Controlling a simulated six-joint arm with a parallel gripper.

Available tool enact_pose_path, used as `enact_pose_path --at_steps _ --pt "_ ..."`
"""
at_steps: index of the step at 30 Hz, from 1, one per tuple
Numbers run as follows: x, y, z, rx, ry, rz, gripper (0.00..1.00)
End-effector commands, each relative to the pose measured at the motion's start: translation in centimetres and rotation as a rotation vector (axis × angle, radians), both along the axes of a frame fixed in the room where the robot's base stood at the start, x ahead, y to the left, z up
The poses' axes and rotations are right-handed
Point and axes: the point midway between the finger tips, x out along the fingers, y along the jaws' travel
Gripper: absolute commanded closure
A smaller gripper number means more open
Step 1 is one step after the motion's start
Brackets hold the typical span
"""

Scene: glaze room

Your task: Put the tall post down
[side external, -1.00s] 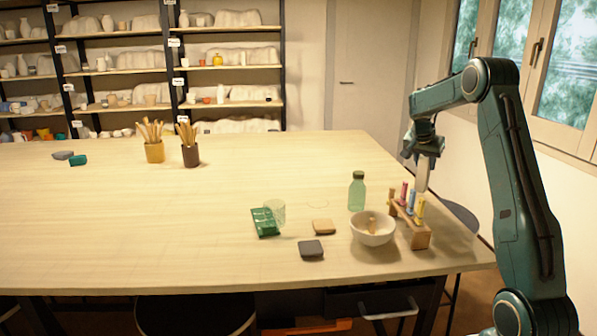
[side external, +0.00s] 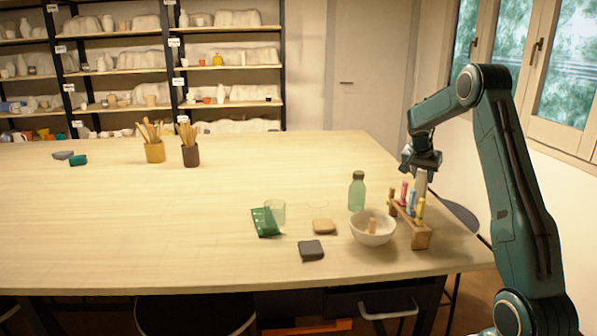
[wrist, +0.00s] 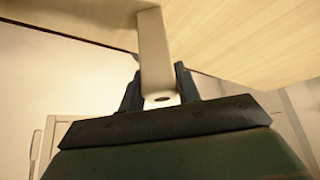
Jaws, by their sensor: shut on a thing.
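The tall post (side external: 421,183) is a pale grey-white bar, held upright in the side view. My gripper (side external: 421,168) is shut on its upper part and points down. The post's lower end is behind the coloured pegs of a small wooden rack (side external: 421,239), so I cannot tell whether it touches the table. In the wrist view the post (wrist: 154,45) runs away between the two dark fingers of my gripper (wrist: 158,80), with its near end showing a dark hole.
Close by on the table (side external: 200,230) are a white bowl (side external: 372,236), a green bottle (side external: 357,192), a clear glass (side external: 277,212), a green packet (side external: 264,222), a tan block (side external: 324,227) and a dark grey block (side external: 311,250). The table's right edge is near. The left middle is clear.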

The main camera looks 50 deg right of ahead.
Motion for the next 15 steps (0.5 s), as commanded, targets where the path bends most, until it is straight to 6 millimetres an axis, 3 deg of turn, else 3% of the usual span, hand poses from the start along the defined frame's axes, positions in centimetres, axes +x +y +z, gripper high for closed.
enact_pose_path --at_steps 3,4,7,15 --pt "0.01 -0.01 -0.24 0.0 0.0 0.0 0.96" --pt "0.0 0.02 -0.29 0.001 0.001 0.001 0.64" --pt "0.0 0.02 -0.28 0.001 0.001 0.001 0.46" --pt "0.01 0.01 -0.25 0.001 0.0 0.0 0.46"
